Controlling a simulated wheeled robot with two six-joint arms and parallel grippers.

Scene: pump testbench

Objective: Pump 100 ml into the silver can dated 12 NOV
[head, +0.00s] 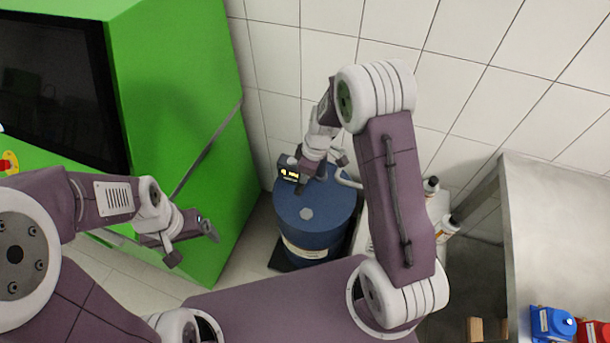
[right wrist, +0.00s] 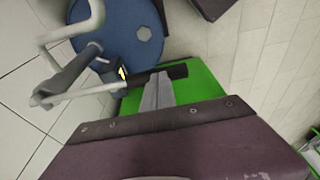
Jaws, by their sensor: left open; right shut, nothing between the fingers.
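A blue drum (head: 315,215) stands against the tiled wall in the head view. On its top is a pump with a small lit yellow display (head: 289,175), whose digits I cannot read. My right gripper (head: 304,187) is shut and empty close beside the display, over the drum top. In the right wrist view the drum (right wrist: 135,35), the display (right wrist: 122,73) and a white hose (right wrist: 62,36) show near the dark fingertips; contact cannot be told. My left gripper (head: 192,244) is open and empty in front of the green cabinet. I cannot make out any silver can.
A green cabinet (head: 185,110) with a dark screen stands left. White bottles with black caps (head: 445,228) stand right of the drum. A metal table (head: 560,220) at the right holds a blue object (head: 552,322) and a red object (head: 594,331).

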